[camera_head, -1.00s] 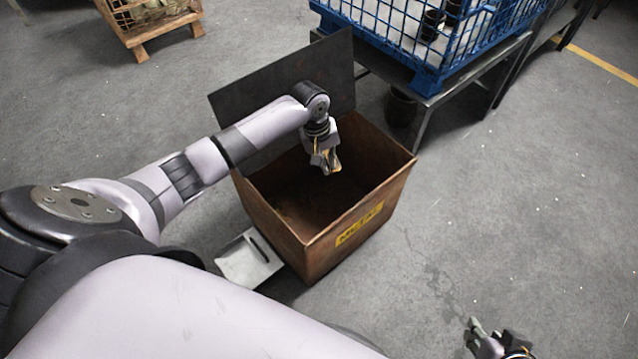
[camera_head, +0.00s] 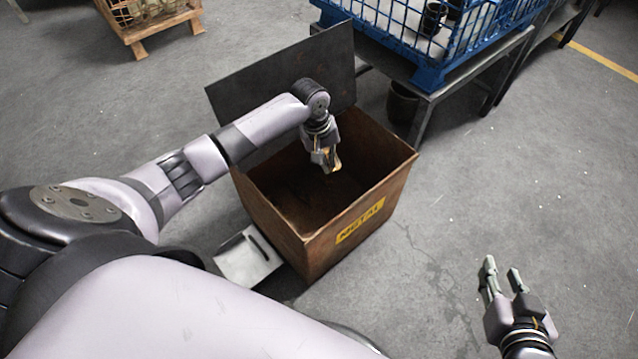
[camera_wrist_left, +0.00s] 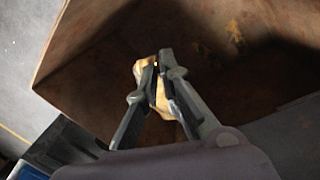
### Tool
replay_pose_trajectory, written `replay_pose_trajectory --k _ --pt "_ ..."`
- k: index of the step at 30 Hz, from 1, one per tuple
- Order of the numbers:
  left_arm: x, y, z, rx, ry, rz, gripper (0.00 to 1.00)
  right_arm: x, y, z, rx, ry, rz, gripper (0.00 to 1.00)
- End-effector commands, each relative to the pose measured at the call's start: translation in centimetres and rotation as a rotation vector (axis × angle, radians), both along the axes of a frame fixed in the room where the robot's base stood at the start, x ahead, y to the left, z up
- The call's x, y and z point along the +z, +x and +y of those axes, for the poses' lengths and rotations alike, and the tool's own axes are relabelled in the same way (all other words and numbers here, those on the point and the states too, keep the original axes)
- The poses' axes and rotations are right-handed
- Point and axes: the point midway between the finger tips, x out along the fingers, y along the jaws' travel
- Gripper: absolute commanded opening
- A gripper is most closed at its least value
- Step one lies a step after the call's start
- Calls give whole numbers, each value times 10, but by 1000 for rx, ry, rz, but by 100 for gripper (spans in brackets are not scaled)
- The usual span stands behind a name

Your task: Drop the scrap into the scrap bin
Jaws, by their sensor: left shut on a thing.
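The scrap bin (camera_head: 312,249) is a rusty brown open box with a yellow label reading METAL; its dark lid stands raised at the back. My left gripper (camera_head: 327,160) hangs over the bin's opening, pointing down. In the left wrist view, my left gripper (camera_wrist_left: 160,75) is shut on a small orange-tan piece of scrap (camera_wrist_left: 162,100), with the bin's rusty inside (camera_wrist_left: 110,90) below. The scrap (camera_head: 335,161) shows only in part between the fingers in the head view. My right gripper (camera_head: 503,275) is open and empty above the floor at the lower right.
A blue wire cage (camera_head: 430,78) with dark cups stands on a metal table behind the bin. A dark bucket (camera_head: 401,104) is beneath it. A wooden crate (camera_head: 152,24) stands at the far left. The floor to the right is clear.

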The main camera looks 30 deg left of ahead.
Motion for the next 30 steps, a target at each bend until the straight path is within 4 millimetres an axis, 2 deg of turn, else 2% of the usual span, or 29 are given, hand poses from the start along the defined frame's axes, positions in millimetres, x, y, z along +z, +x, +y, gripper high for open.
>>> replay_pose_trajectory --k 4,5,15,25,30 --pt "0 0 0 0 0 -1 0 0 0 0 0 0 0 30" --pt "0 0 0 0 0 -1 8 0 0 0 0 0 0 30" --pt "0 0 0 0 1 -1 30 0 0 0 0 0 1 30" --pt "2 0 1 0 0 0 30 0 0 0 0 0 1 30" --pt "23 -2 4 1 0 -4 30 0 0 0 0 0 1 30"
